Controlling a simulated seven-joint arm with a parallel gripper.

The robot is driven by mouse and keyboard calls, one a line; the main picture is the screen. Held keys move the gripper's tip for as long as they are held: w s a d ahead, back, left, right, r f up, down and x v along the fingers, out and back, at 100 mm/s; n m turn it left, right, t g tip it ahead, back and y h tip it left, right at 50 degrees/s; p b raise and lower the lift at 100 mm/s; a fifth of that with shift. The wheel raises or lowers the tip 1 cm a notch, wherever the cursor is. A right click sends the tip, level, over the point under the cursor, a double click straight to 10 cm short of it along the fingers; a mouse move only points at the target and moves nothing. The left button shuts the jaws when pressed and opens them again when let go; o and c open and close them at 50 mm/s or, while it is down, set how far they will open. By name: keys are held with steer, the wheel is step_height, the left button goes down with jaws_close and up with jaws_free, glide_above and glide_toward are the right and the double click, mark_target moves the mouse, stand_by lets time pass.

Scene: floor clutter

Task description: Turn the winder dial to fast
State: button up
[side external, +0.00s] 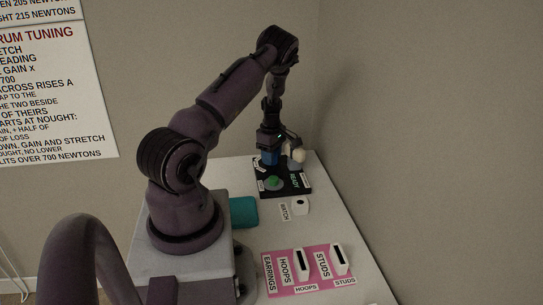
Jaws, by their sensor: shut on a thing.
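My gripper (270,147) points down over the back of a black panel (262,192) at the far end of the white table. It is shut on a small blue piece (269,158) at the panel's back edge. I cannot tell for sure whether this piece is the winder dial, and its pointer and setting do not show. A green round knob (273,183) sits at the front of the panel. A cream ball-shaped part (299,155) stands at its back right. The panel's small white labels are too small to read surely, and no "fast" mark is legible.
A white block (301,206) with a dark hole stands by a WATCH label (285,212). A teal box (243,211) lies left of it. A pink board (307,285) with two white slotted holders is at the front. Walls stand close behind the table.

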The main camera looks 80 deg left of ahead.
stand_by(0.3)
steer(key=o, duration=0.9)
steer(key=shift+o, duration=0.2)
step_height(320, 180, up, 13)
